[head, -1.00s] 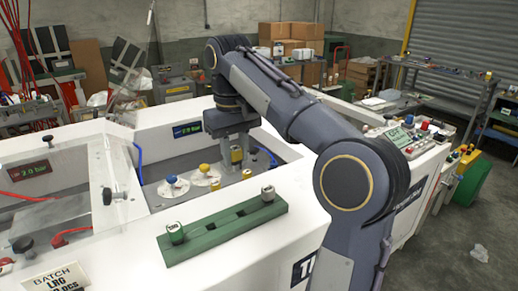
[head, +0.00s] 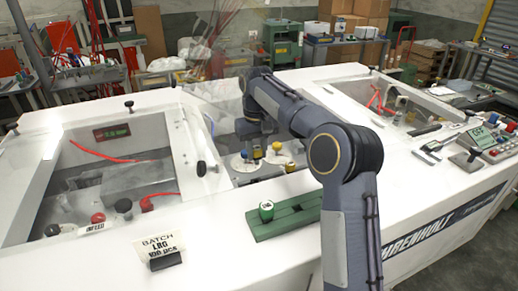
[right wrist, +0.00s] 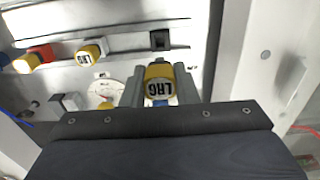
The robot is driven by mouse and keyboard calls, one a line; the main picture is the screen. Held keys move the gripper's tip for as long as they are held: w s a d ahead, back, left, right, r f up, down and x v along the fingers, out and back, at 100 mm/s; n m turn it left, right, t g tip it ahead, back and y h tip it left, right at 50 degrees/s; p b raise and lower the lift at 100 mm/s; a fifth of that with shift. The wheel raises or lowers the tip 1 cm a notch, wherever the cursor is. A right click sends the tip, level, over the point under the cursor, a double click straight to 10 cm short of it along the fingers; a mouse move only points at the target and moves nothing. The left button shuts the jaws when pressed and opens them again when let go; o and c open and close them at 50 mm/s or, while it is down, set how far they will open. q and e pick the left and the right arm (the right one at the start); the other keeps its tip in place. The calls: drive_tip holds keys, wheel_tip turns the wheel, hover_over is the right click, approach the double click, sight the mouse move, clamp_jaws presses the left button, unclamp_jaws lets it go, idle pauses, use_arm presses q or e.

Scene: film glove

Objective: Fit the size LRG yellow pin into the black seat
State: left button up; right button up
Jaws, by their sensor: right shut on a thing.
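My right gripper (right wrist: 160,88) is shut on a yellow pin (right wrist: 158,72) whose white end face is marked LRG. A black square socket (right wrist: 160,40), which looks like the black seat, is in the light plate just beyond the held pin in the right wrist view. The pin is apart from it in the picture; its depth to the plate is hard to judge. Another yellow LRG pin (right wrist: 90,53) lies to the left. In the head view my right gripper reaches down into the middle bay, and my arm hides most of it. My left gripper is not in view.
Round white dials with a blue knob (head: 245,154) and a yellow knob (head: 277,146) stand in the bay. A green block (head: 285,221) with a green-and-white peg (head: 267,210) lies on the white front ledge (head: 215,235). The bay walls stand close around my arm.

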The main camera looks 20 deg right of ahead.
sight(257, 164)
drive_tip(key=shift+f+b, duration=1.75)
drive_tip(key=shift+f, duration=1.15)
drive_tip(key=shift+p, duration=0.95)
drive_tip(key=shift+f+b, duration=0.7)
drive_tip(key=shift+f, duration=0.85)
drive_tip(key=o, duration=1.1)
drive_tip(key=shift+c, duration=0.2)
